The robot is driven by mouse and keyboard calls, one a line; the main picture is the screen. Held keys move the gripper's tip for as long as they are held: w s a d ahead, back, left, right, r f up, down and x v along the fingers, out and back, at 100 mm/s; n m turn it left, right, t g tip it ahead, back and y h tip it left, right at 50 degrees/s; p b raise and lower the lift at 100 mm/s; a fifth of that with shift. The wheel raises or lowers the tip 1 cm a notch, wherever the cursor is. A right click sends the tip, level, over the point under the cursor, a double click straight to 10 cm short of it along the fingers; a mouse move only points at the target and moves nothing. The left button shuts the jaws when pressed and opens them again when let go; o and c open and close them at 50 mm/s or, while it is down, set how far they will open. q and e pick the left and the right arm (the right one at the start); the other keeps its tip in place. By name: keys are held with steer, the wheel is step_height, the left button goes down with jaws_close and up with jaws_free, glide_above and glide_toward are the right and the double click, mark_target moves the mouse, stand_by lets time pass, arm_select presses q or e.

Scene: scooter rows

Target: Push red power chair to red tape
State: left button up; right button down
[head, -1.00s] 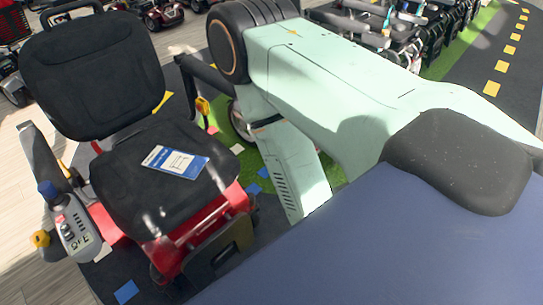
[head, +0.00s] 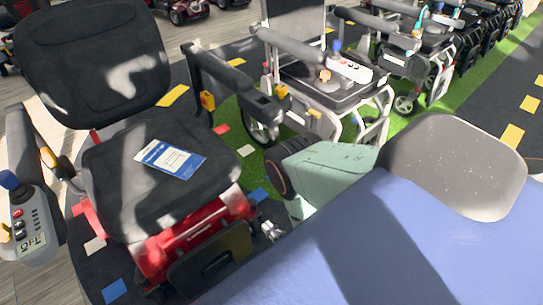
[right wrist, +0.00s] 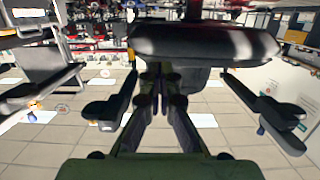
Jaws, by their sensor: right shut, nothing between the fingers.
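The red power chair (head: 200,230) stands at the left of the head view, upright, with a black seat and backrest and a red base. A blue and white card (head: 170,158) lies on its seat. A small red tape patch (head: 222,129) lies on the floor mat behind the chair's right side. In the right wrist view the right gripper (right wrist: 160,85) is shut and empty. My left gripper is not in view.
A grey wheelchair (head: 325,80) stands close on the right, with more in a row behind it. Yellow, white and blue patches, such as a blue one (head: 115,290), mark the dark mat. A green strip (head: 430,105) runs alongside.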

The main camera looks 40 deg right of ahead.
steer(key=w+b, duration=0.4)
steer(key=w, duration=0.8)
steer(key=shift+a, duration=0.35)
steer(key=shift+w, duration=0.1)
